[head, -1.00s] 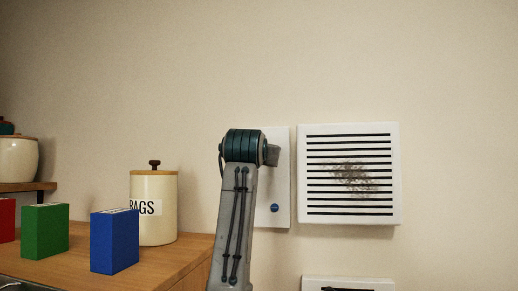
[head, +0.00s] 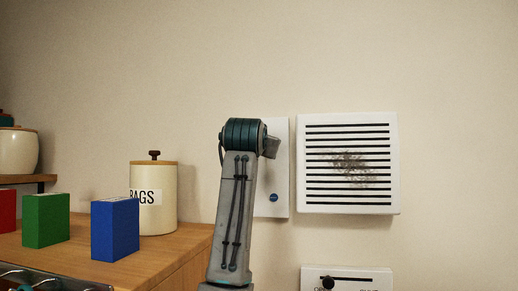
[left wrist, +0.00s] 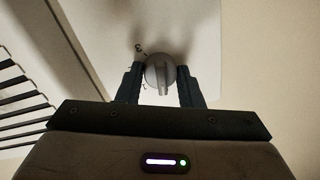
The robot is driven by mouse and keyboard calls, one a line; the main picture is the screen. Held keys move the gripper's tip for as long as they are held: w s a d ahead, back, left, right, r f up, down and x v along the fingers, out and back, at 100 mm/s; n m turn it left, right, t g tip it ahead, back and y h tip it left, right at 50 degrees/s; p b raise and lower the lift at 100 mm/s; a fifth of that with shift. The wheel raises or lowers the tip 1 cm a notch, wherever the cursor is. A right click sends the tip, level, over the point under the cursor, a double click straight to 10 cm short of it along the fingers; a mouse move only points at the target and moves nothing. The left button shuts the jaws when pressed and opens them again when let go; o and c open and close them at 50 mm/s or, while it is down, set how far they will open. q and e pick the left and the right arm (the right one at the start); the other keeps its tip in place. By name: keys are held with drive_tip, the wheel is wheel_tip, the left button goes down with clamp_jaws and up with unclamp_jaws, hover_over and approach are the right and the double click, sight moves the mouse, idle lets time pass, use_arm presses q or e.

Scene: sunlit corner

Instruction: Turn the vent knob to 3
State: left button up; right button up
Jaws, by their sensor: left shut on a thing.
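The round grey vent knob (left wrist: 160,72) is in the left wrist view, on a pale wall plate (left wrist: 198,45). Its raised ridge points toward the bottom of that picture. My left gripper (left wrist: 160,80) is shut on the knob, one dark finger on each side. In the head view the plate (head: 280,170) carries a blue button (head: 273,198). My left arm hides the knob and most of the gripper there. My right gripper is not in view.
A white slotted vent cover (head: 390,165) with a dark smudge is right of the plate. A slider panel (head: 372,283) is below it. On the wooden counter (head: 185,250) at left are a BAGS canister (head: 153,215), a blue box (head: 115,230) and a green box (head: 46,221).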

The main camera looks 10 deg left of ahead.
use_arm(q)
drive_tip(key=m+b, duration=0.3)
drive_tip(key=m, duration=0.4)
drive_tip(key=m+h+b, duration=0.1)
drive_tip(key=m+b, duration=0.3)
drive_tip(key=m, duration=0.4)
drive_tip(key=m+b, duration=0.4)
drive_tip(key=m, duration=0.4)
drive_tip(key=shift+a+f+t+h, duration=0.15)
drive_tip(key=shift+f+t+h, duration=0.15)
drive_tip(key=shift+h, duration=0.1)
drive_tip(key=m, duration=0.3)
drive_tip(key=shift+w+m+b, duration=0.1)
drive_tip(key=shift+m+b, duration=0.2)
drive_tip(key=shift+m, duration=1.8)
drive_tip(key=shift+h, duration=0.3)
drive_tip(key=shift+r, duration=0.1)
drive_tip(key=o, duration=0.8)
drive_tip(key=shift+c, duration=0.2)
drive_tip(key=shift+o, duration=1)
drive_tip(key=shift+r, duration=0.1)
